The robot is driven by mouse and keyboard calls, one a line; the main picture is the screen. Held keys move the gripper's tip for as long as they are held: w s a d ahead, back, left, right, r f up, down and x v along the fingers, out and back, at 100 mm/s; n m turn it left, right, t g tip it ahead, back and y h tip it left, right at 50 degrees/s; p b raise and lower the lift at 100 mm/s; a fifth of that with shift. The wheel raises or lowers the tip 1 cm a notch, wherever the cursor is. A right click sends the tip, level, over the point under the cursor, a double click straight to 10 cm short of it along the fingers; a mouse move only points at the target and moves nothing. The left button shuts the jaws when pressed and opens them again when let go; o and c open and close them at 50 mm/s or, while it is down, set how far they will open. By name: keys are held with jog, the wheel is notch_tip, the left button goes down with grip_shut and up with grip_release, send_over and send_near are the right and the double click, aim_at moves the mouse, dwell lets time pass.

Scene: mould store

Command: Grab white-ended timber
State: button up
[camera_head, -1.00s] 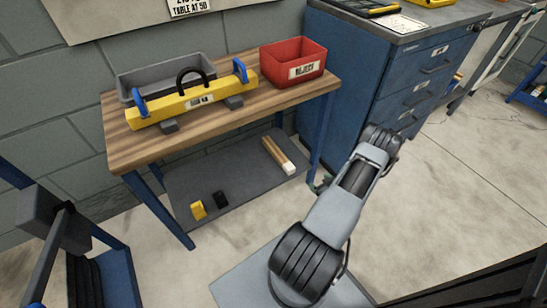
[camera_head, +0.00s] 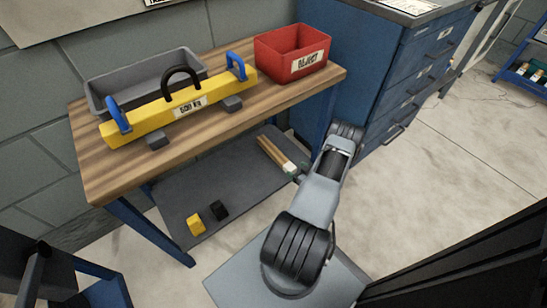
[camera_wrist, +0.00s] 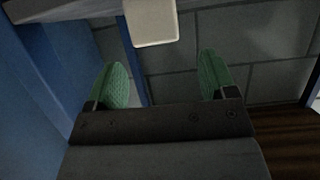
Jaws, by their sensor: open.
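The white-ended timber (camera_head: 270,150) lies on the grey lower shelf (camera_head: 180,185) of the workbench. Its white end (camera_head: 289,166) points toward the shelf's right front edge. My gripper (camera_head: 297,171) is by that white end, partly hidden by my own arm. In the wrist view, the green fingers of my gripper (camera_wrist: 163,80) are spread apart with nothing between them. The white end (camera_wrist: 152,22) shows at the top of that view, sideways between the fingers and beyond their tips. Contact cannot be seen.
Yellow (camera_head: 195,224) and black (camera_head: 219,210) blocks lie on the shelf's front left. The wooden bench top (camera_head: 95,170) overhangs it, carrying a yellow lifting beam (camera_head: 215,96), grey tray (camera_head: 95,95) and red reject bin (camera_head: 275,63). A blue cabinet (camera_head: 365,75) stands right of the bench.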

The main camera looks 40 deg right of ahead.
aim_at(288, 164)
jog(key=shift+b+x, duration=1.3)
jog(key=shift+x, duration=1.95)
jog(key=shift+d, duration=0.1)
jog(key=shift+c, duration=0.4)
jog(key=c, duration=1.1)
jog(key=shift+r, duration=0.2)
